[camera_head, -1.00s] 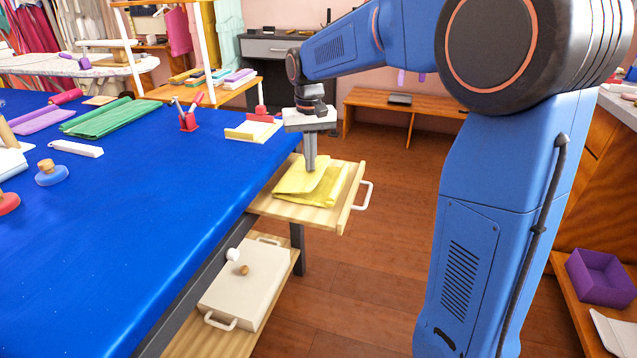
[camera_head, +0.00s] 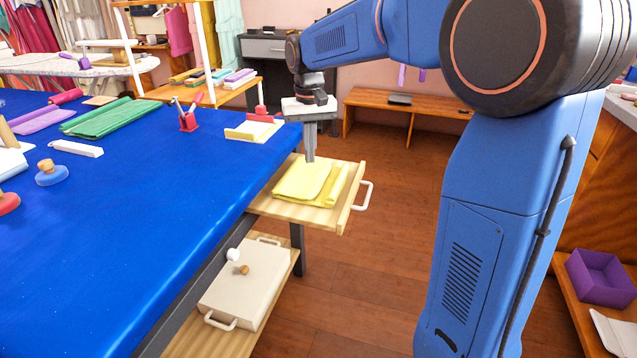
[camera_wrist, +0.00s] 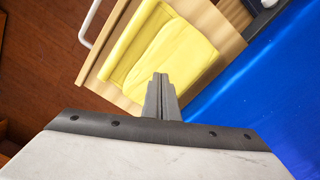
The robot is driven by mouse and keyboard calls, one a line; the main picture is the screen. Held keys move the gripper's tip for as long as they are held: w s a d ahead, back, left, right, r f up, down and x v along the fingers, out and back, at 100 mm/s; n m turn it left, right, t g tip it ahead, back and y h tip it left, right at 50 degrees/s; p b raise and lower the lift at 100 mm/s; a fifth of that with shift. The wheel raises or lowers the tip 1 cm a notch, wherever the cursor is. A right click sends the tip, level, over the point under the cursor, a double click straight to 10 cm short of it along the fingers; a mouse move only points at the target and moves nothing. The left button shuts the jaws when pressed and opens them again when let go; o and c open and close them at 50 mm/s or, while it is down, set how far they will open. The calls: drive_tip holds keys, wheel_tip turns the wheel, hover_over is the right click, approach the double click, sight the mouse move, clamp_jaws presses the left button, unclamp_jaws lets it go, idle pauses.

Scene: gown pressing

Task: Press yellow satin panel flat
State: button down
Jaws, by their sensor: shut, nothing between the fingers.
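The yellow satin panel (camera_head: 306,181) lies folded on a pulled-out wooden board (camera_head: 322,217) at the right edge of the blue table. It looks mostly flat, with a fold line along its right part. My gripper (camera_head: 310,160) is shut and empty, pointing down just over the panel's far edge. In the wrist view the panel (camera_wrist: 160,50) lies beyond the closed fingertips (camera_wrist: 158,78). I cannot tell whether the fingertips touch the cloth.
The blue table (camera_head: 150,220) fills the left side. A red-and-cream holder (camera_head: 252,130) and a red pen cup (camera_head: 188,122) stand near its far right corner. The board has a white handle (camera_head: 364,193). A cream lidded box (camera_head: 245,285) sits on the shelf below.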

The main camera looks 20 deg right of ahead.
wheel_tip(320, 180, up, 4)
drive_tip(key=shift+r, duration=0.15)
idle(0.3)
drive_tip(key=s+d+t, duration=0.1)
drive_tip(key=s+d, duration=0.1)
drive_tip(key=s, duration=0.7)
drive_tip(key=s+d+t, duration=0.1)
drive_tip(key=s+d, duration=0.2)
drive_tip(key=s, duration=0.5)
drive_tip(key=s+d+f+t, duration=0.1)
drive_tip(key=s+f, duration=0.4)
drive_tip(key=s, duration=0.3)
drive_tip(key=s+d+f+n+t, duration=0.1)
drive_tip(key=s+f, duration=0.4)
drive_tip(key=s, duration=0.3)
drive_tip(key=shift+s+t, duration=0.25)
drive_tip(key=shift+t, duration=0.15)
